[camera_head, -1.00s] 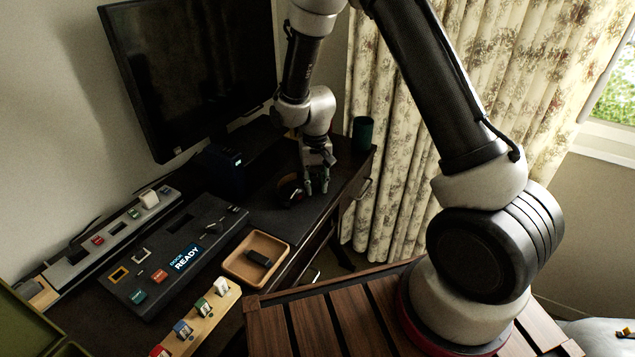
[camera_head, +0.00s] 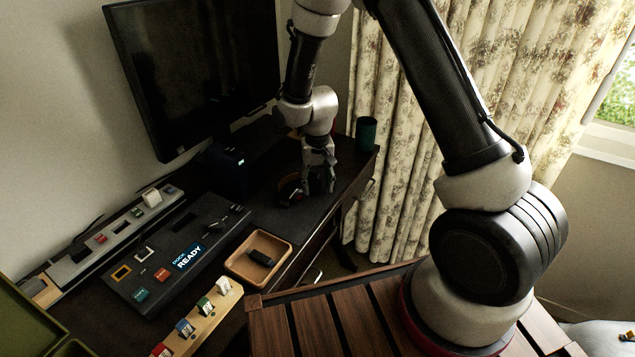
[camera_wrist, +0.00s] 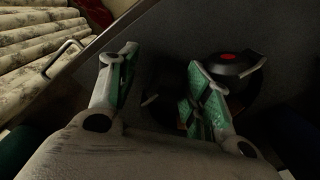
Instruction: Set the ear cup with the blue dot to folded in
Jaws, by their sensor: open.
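The dark headphones (camera_head: 287,190) lie on the desk near its right end, with a bit of orange-red showing. My gripper (camera_head: 318,188) is just right of them, low over the desk and partly in front of them. A black ear cup with a red dot (camera_wrist: 230,60) is beyond the right finger, which hides part of the headphones. I cannot make out a blue dot in either view. I cannot tell whether the fingers touch the headphones.
A dark green cup (camera_head: 367,133) stands behind my gripper at the right. A small dark box (camera_head: 226,168) is left of the headphones. A wooden tray (camera_head: 284,258) with a black item and a black dock panel (camera_head: 150,298) are nearer. The desk's front edge and drawer handle are close.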

